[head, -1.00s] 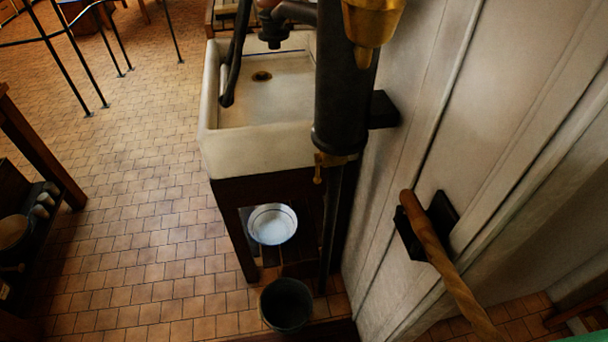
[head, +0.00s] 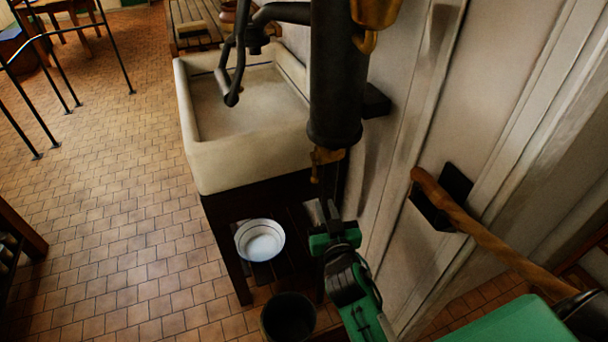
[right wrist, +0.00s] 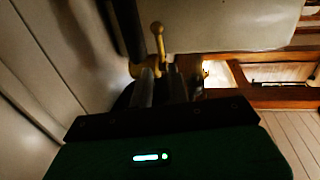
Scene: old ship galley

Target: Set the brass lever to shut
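The small brass lever (head: 320,166) is at the lower end of the dark upright cylinder (head: 336,90), beside the sink. In the right wrist view the lever (right wrist: 158,42) has a round knob at its upper end and brass fittings below it. My left gripper is not in view.
A white sink (head: 240,150) stands left of the cylinder on a dark stand. A white basin (head: 260,240) sits on the shelf below. A dark bucket (head: 288,318) is on the floor.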

